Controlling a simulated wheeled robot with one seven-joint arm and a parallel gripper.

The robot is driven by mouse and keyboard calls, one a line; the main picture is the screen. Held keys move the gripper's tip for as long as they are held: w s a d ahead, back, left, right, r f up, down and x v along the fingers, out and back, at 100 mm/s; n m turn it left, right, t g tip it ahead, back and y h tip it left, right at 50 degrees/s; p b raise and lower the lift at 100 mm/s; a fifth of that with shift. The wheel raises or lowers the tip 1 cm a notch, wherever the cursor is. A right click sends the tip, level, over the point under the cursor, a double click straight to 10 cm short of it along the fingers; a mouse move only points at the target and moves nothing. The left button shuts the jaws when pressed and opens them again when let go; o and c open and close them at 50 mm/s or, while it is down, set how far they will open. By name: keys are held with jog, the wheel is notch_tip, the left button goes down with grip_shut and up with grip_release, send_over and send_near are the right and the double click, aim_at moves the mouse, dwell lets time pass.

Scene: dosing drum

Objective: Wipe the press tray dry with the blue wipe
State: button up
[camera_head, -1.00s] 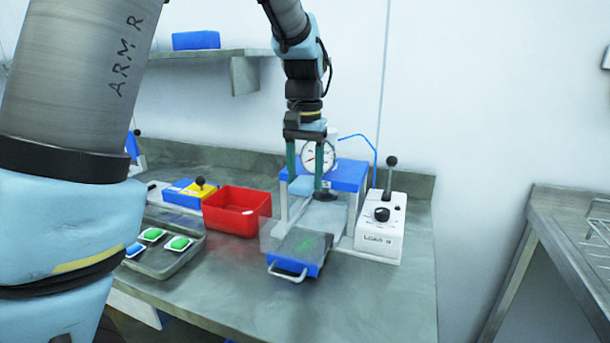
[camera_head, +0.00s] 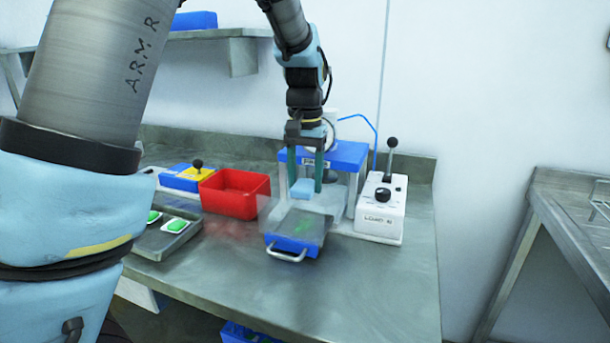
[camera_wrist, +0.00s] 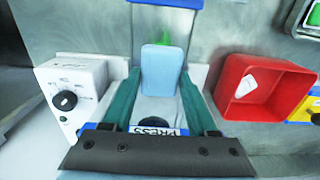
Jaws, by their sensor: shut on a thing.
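The press (camera_head: 340,155) has a blue top, and its tray (camera_head: 290,243) is pulled out at the front, with a blue front and a metal handle. A green patch shows on the tray's dark surface. My gripper (camera_head: 304,187) is shut on the light blue wipe (camera_head: 302,189) and holds it above the back part of the tray. The wipe also shows in the wrist view (camera_wrist: 161,70), between the two green fingers, covering part of the tray. I cannot tell whether the tray's surface is wet.
A white load box (camera_head: 381,208) with an upright lever stands right of the press. A red bin (camera_head: 235,193) is left of it, holding a white item in the wrist view. A dark tray with green-topped pieces (camera_head: 175,225) lies further left. The bench front is clear.

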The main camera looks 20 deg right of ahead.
jog(key=shift+w+d+f+b, duration=0.15)
jog(key=shift+f+b, duration=0.45)
jog(key=shift+f, duration=0.65)
jog(key=shift+w+d+f+b, duration=0.1)
jog(key=shift+f+b, duration=0.45)
jog(key=shift+f, duration=0.7)
jog(key=shift+w+d+f+b, duration=0.15)
jog(key=shift+f+b, duration=0.45)
jog(key=shift+f, duration=0.65)
jog(key=shift+f+b, duration=0.3)
jog(key=shift+f, duration=0.3)
jog(key=shift+s+f, duration=0.1)
jog(key=shift+s+d+p, duration=0.6)
jog(key=shift+s+d, duration=0.1)
jog(key=shift+d, duration=0.05)
jog(key=shift+w+a, duration=1.35)
jog(key=shift+a, duration=0.05)
jog(key=shift+s+d+p, duration=0.8)
jog(key=shift+s+d, duration=0.5)
jog(key=shift+d, duration=0.05)
jog(key=shift+w+a, duration=1.35)
jog(key=shift+a, duration=0.1)
